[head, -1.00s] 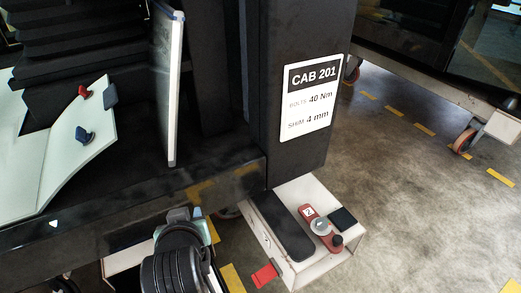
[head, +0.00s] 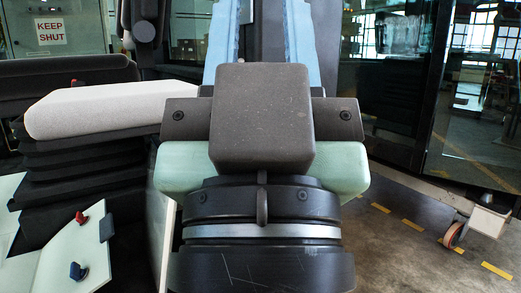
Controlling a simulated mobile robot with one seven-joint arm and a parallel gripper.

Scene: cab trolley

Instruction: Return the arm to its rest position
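My gripper (head: 262,35) fills the middle of the head view, very close to the camera and raised up in front of it. Its dark body and pale green side parts face me. Two light blue fingers point up and stand apart, with background visible between them. Their tips run to or past the top edge of the picture. I see nothing held between the visible parts of the fingers.
A seat with a pale cushion (head: 95,110) is at the left. A pale panel (head: 55,245) with red and blue knobs is below it. A glass-sided cab (head: 475,110) stands at the right. Floor (head: 415,260) with yellow dashes is open at lower right.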

